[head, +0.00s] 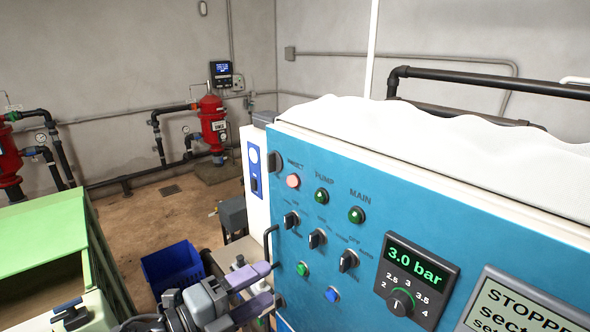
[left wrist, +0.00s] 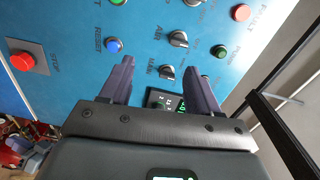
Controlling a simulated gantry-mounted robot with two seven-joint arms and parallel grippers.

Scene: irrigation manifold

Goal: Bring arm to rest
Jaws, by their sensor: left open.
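My left gripper (head: 268,284) is at the bottom centre of the head view, its two purple-grey fingers pointing at the blue control panel (head: 430,215). In the left wrist view the fingers (left wrist: 163,72) are spread apart with nothing between them, in front of the panel (left wrist: 65,25). Whether the fingertips touch the panel is unclear. The panel carries a pink lamp (head: 293,181), green lamps, black selector knobs (head: 317,238), a blue button (head: 332,295) and a dial (head: 401,302) under a "3.0 bar" display. My right gripper is not in view.
A black handle (head: 270,255) stands out at the panel's left edge, close to my left gripper. A red stop button (left wrist: 22,62) shows in the left wrist view. Open floor lies beyond.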

